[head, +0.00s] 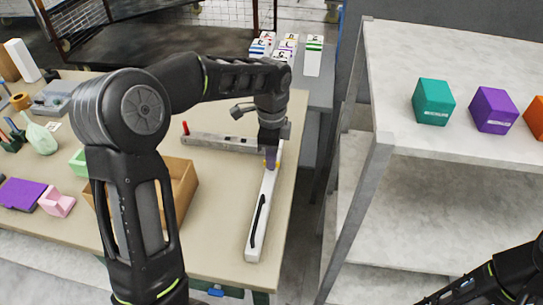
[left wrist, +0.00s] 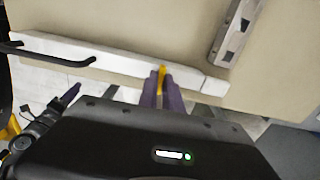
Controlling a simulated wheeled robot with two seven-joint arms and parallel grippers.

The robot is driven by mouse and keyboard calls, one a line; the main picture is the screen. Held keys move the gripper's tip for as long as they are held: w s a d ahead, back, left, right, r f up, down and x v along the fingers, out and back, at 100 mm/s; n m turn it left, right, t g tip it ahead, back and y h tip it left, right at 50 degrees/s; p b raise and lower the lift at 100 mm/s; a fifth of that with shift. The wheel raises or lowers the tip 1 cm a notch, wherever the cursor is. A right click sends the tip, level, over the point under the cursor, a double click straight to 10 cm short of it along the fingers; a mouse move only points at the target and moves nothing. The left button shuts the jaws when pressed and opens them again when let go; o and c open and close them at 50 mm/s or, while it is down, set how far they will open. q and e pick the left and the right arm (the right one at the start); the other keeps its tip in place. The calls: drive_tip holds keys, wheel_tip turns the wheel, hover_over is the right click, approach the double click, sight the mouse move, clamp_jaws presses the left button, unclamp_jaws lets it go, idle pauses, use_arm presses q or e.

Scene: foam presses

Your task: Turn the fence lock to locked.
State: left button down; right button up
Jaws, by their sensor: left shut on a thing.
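The fence is a long white bar (head: 256,232) with a black handle, lying along the right edge of the table; it also crosses the left wrist view (left wrist: 110,60). A small yellow lever, the fence lock (left wrist: 162,75), stands on the bar towards its far end. My left gripper (head: 270,160) points down over the bar. Its purple fingers (left wrist: 163,90) are shut on the yellow lever and hide part of it. The lock's markings are not visible. My right arm is at the lower right of the head view; a purple finger at the left of the wrist view seems to be its gripper (left wrist: 69,96).
A grey metal rail (head: 215,141) meets the bar's far part. An open cardboard box (head: 180,188) stands left of the bar. A pale shelf unit (head: 455,150) with coloured cubes stands to the right, across a gap. Bare tabletop lies between box and bar.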

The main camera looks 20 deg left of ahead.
idle(0.3)
use_arm(q)
drive_tip(key=c, duration=1.5)
unclamp_jaws()
wheel_tip(320, 180, up, 8)
drive_tip(key=shift+f+b, duration=0.1)
drive_tip(key=shift+b, duration=0.4)
